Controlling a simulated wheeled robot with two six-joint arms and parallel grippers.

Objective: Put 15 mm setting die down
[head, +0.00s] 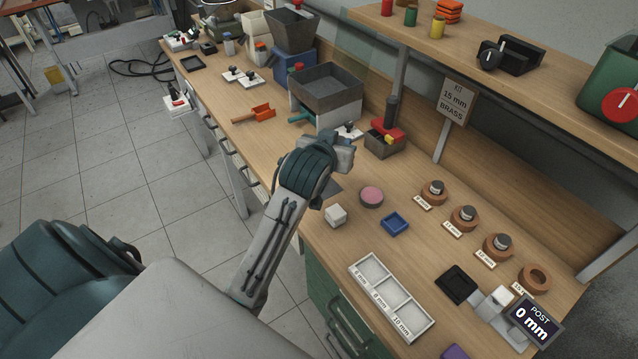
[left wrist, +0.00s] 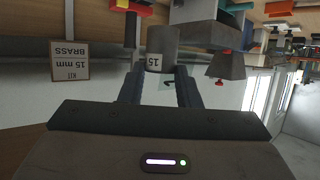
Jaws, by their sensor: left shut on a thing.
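The 15 mm setting die (left wrist: 162,48) is a grey cylinder marked "15", upside down in the left wrist view. My left gripper (left wrist: 160,78) is shut on it, one dark finger on each side. In the head view my left arm reaches over the bench and hides the gripper's fingers and the die. Three wooden rings hold metal dies: one (head: 434,192), one (head: 465,217) and one (head: 498,245). The fourth wooden ring (head: 533,278) is empty, its label partly hidden by a display. My right gripper is not in view.
A display reading "POST 0 mm" (head: 533,319) stands at the front right, near a black square pad (head: 443,284). A white three-part tray (head: 369,263), blue dish (head: 395,223), pink disc (head: 371,197) and white cube (head: 336,215) lie nearby. A "KIT 15 mm BRASS" sign (head: 456,102) stands behind.

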